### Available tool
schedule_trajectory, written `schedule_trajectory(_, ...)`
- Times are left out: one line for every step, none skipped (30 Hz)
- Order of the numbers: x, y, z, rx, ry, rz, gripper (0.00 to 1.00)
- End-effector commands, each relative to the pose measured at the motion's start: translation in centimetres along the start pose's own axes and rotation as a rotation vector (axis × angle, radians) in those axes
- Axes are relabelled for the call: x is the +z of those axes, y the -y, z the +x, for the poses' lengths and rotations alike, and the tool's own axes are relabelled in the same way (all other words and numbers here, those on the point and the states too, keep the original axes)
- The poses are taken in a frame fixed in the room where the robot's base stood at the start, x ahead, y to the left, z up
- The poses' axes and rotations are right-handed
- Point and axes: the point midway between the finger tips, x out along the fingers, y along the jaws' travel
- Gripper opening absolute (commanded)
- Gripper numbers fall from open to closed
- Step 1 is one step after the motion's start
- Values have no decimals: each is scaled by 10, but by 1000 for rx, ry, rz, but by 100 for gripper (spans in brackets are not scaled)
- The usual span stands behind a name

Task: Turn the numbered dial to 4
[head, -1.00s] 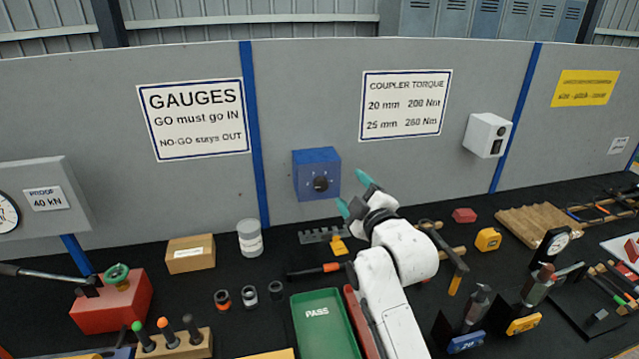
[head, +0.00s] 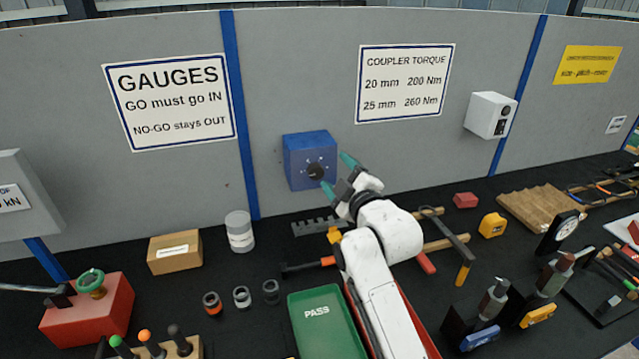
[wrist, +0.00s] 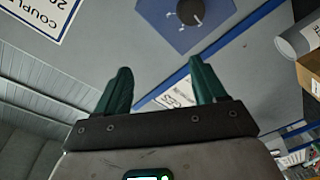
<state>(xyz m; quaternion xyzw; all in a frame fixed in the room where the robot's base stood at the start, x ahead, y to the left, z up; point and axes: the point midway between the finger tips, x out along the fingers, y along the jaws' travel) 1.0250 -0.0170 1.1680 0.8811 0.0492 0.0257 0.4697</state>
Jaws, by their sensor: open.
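The numbered dial is a dark round knob (head: 315,171) on the front of a blue box (head: 297,158) mounted on the grey panel. Small white marks ring the knob, but the numbers are too small to read. In the wrist view the knob (wrist: 190,12) shows at the top with a pale pointer line, above and beyond the fingers. My gripper (head: 338,174) has teal fingers, open and empty. In the head view it is just right of the knob, with one fingertip close to the knob's lower right. I cannot tell whether it touches; the wrist view shows a gap.
A green PASS tray (head: 325,325), a grey toothed piece (head: 312,226) and a white canister (head: 239,231) are below the box. A white box (head: 490,114) is on the panel to the right. The panel around the blue box is clear.

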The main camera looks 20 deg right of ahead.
Motion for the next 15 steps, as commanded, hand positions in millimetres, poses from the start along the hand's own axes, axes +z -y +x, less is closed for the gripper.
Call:
schedule_trajectory(7, 11, 0, 0, 0, 0, 70)
schedule_trajectory(9, 14, 0, 0, 0, 0, 70)
schedule_trajectory(12, 17, 0, 0, 0, 0, 70)
schedule_trajectory(15, 22, 0, 0, 0, 0, 70)
schedule_trajectory(17, 26, 0, 0, 0, 0, 70)
schedule_trajectory(20, 30, 0, 0, 0, 0, 70)
schedule_trajectory(24, 35, 0, 0, 0, 0, 70)
schedule_trajectory(26, 39, 0, 0, 0, 0, 70)
schedule_trajectory(28, 42, 0, 0, 0, 0, 70)
schedule_trajectory(32, 48, 0, 0, 0, 0, 70)
schedule_trajectory(34, 51, 0, 0, 0, 0, 70)
schedule_trajectory(36, 54, 0, 1, 0, 0, 70)
schedule_trajectory(38, 56, 0, 1, 0, 0, 70)
schedule_trajectory(38, 57, 0, 1, 0, 0, 70)
schedule_trajectory(39, 58, 0, 1, -1, 0, 70)
